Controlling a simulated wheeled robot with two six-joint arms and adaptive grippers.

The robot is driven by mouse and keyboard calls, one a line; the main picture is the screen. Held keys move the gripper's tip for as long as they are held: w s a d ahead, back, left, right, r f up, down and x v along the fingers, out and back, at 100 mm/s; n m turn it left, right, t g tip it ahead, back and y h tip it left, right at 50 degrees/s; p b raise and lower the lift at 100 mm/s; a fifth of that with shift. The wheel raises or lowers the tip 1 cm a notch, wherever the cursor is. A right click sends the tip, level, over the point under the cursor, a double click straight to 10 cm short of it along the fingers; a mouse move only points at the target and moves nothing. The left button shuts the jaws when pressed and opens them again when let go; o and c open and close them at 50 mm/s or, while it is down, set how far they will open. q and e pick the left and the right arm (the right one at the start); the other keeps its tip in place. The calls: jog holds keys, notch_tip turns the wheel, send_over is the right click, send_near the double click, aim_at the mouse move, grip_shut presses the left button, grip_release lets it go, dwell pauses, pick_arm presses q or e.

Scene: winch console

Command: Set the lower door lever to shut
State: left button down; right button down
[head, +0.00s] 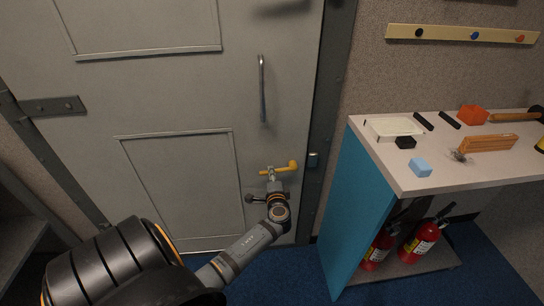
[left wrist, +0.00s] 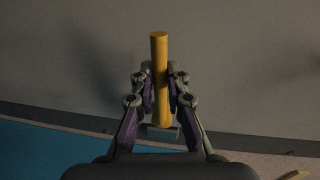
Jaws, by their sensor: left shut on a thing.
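The lower door lever (head: 282,168) is a yellow handle low on the grey door (head: 180,95), near its right edge. It lies about level, with a knob-like end at the right. My left gripper (head: 271,178) is at the lever from below. In the left wrist view, the yellow lever (left wrist: 160,75) stands between the two fingers of my left gripper (left wrist: 158,85), which are shut on it. The lever's pivot is partly hidden by the gripper. My right gripper is not in view.
A grey vertical pull handle (head: 262,88) is on the door above the lever. To the right stands a blue-sided bench (head: 357,205) with several small items on top and red fire extinguishers (head: 377,250) below. Blue carpet (head: 290,280) is clear in front.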

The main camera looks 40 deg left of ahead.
pick_arm(q)
jog(key=shift+w+r+m, duration=0.1)
jog(key=shift+r+m, duration=0.2)
jog(key=shift+r, duration=0.05)
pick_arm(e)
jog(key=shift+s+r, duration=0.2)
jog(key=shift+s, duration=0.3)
pick_arm(q)
jog(key=c, duration=1.3)
grip_release()
jog(key=shift+c, duration=0.2)
jog(key=v, duration=1.2)
